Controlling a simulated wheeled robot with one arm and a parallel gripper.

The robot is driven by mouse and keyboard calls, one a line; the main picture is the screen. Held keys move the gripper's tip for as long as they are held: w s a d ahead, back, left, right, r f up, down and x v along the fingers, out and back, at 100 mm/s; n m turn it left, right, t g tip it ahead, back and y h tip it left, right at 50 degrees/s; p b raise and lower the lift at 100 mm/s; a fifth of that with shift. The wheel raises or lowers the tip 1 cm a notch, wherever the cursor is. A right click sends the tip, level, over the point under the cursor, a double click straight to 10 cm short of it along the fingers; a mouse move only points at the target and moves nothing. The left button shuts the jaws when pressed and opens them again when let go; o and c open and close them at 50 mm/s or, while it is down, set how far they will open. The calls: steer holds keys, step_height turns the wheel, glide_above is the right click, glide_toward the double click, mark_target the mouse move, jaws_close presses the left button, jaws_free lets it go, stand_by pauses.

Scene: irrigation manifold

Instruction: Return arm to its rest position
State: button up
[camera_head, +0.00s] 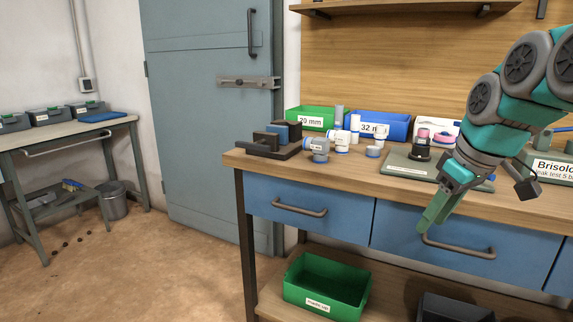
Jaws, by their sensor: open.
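My arm, teal and grey, comes in from the right edge in the head view. My gripper (437,215) points down and to the left in front of the workbench's front edge, before a blue drawer. Its green fingers are open and nothing shows between them. Part of the bench top and a grey mat (397,168) behind the arm are hidden by it.
A green crate (327,287) sits on the lower shelf. Floor at left is mostly free.

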steer(key=s+a+f+m+g, duration=0.1)
steer(key=s+a+f+g, duration=0.2)
steer(key=s+a+f, duration=0.8)
steer(key=s+a+f+m+g+h, duration=0.1)
steer(key=s+a+f+m+g, duration=0.1)
steer(key=s+f, duration=1.1)
steer(key=shift+a+f+m, duration=0.3)
steer(key=shift+a+m, duration=0.35)
steer(key=shift+m, duration=0.25)
